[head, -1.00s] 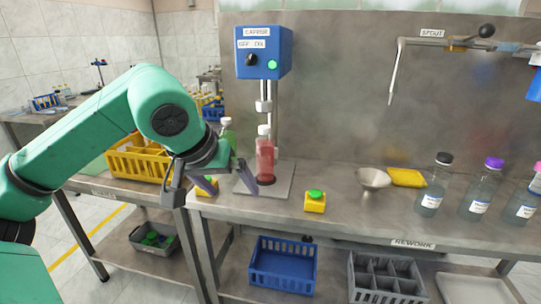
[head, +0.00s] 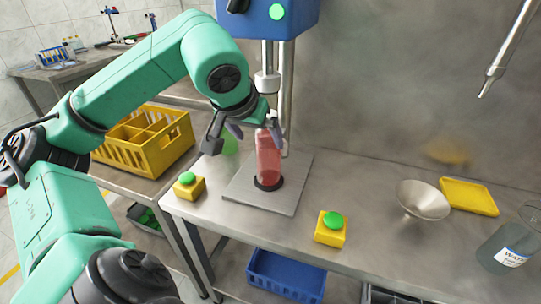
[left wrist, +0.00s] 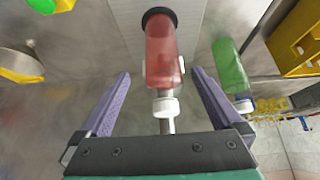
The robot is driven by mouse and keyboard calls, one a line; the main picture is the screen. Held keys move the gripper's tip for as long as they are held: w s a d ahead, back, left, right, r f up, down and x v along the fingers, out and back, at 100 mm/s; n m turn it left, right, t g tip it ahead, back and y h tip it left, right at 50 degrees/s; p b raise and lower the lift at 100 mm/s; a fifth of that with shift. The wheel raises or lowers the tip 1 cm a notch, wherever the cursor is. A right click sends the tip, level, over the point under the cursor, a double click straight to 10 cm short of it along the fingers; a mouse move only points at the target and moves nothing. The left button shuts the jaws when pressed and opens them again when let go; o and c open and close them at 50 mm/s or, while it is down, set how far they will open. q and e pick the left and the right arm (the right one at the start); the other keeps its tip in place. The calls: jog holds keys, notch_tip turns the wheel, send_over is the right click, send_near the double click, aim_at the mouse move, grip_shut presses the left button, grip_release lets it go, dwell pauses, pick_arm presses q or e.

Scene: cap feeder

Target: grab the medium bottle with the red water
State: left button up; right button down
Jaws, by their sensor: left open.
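The bottle with red water (head: 268,160) stands upright in a black ring on the metal base plate (head: 291,196) of the capper (head: 262,20). Its white top (left wrist: 165,107) shows in the left wrist view, where the red body (left wrist: 165,52) lies between the lines of the two fingers. My left gripper (head: 256,131) is open at the upper part of the bottle, with purple fingers on either side. I cannot tell whether a finger touches it. A green bottle (left wrist: 229,66) stands beside it, mostly hidden behind my gripper in the head view. My right gripper is out of view.
Two yellow boxes with green buttons (head: 188,187) (head: 330,230) flank the plate. A metal funnel bowl (head: 422,201), a yellow tray (head: 468,197) and a bottle of clear liquid (head: 505,250) are to the right. A yellow crate (head: 172,148) is at left. The capper head hangs above the bottle.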

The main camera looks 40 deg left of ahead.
aim_at(266, 152)
pick_arm(q)
jog(key=x, duration=0.4)
jog(key=shift+w+a+f, duration=0.1)
jog(key=shift+w+f, duration=0.1)
jog(key=x, duration=0.6)
jog(key=shift+w+a, duration=0.1)
jog(key=shift+a, duration=0.1)
jog(key=c, duration=1.5)
grip_shut()
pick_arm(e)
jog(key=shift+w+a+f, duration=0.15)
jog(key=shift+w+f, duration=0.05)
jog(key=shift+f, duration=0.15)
pick_arm(q)
jog(key=shift+r, duration=0.1)
